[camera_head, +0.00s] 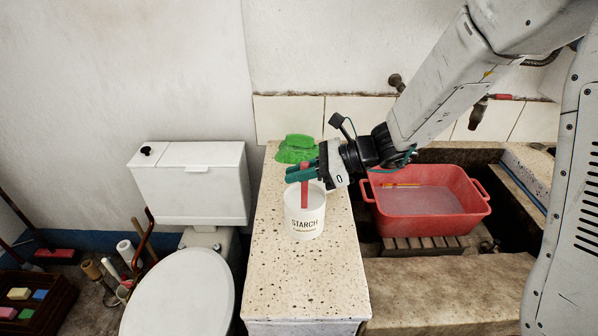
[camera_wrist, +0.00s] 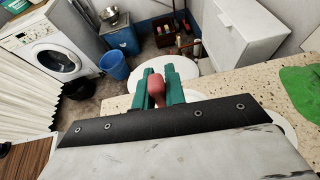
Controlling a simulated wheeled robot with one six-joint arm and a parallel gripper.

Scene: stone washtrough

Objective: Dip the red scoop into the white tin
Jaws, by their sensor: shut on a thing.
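The white tin (camera_head: 305,226), marked STARCH, stands upright on the speckled stone ledge. My gripper (camera_head: 303,173) is above it with teal fingers shut on the red scoop (camera_head: 305,195). The scoop hangs upright, and its lower end overlaps the tin's open mouth in the head view. How deep it reaches, and whether it touches the tin's contents, I cannot tell. In the wrist view the scoop's rounded red handle end (camera_wrist: 157,91) shows between the fingertips (camera_wrist: 158,86). The scoop's lower part is hidden there.
A green cloth (camera_head: 297,149) lies on the ledge behind the tin. A red basin (camera_head: 425,213) sits in the trough to the right. A toilet (camera_head: 187,290) stands left of the ledge. The ledge (camera_head: 303,288) in front of the tin is clear.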

